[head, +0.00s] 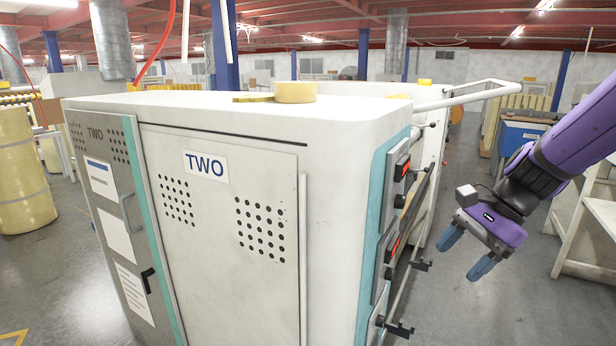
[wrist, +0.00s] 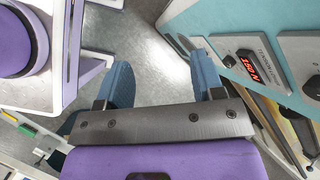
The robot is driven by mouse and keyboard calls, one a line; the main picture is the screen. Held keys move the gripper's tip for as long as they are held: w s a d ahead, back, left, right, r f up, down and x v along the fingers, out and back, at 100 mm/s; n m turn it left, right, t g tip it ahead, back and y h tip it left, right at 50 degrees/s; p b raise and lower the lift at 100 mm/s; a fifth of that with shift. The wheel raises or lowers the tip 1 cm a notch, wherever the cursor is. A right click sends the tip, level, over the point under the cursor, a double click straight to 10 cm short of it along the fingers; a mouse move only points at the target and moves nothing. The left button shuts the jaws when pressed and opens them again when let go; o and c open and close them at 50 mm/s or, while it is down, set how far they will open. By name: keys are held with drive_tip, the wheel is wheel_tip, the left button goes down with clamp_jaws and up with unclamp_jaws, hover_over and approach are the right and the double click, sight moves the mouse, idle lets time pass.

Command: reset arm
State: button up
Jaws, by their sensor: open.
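My gripper (head: 466,254) hangs at the right in the head view, its two blue fingers spread and pointing down to the left, with nothing between them. In the wrist view the open fingers (wrist: 165,85) have bare grey floor between them. The white machine marked TWO (head: 240,250) stands left of my gripper, with a gap between them. A roll of tape (head: 295,92) lies on the machine's top.
The machine's control panel with a red display (wrist: 249,68) is close to my gripper's right in the wrist view. A white rail (head: 480,95) juts from the machine. A white table frame (head: 585,225) stands at the right. Open floor (head: 470,315) lies below my gripper.

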drive_tip(key=s+d+r+n+t+h, duration=0.4)
drive_tip(key=s+r+n, duration=0.7)
drive_tip(key=s, duration=0.3)
drive_tip(key=shift+s+d+n+t+h, duration=0.2)
drive_tip(key=shift+n+t+h, duration=0.6)
drive_tip(key=shift+h, duration=0.5)
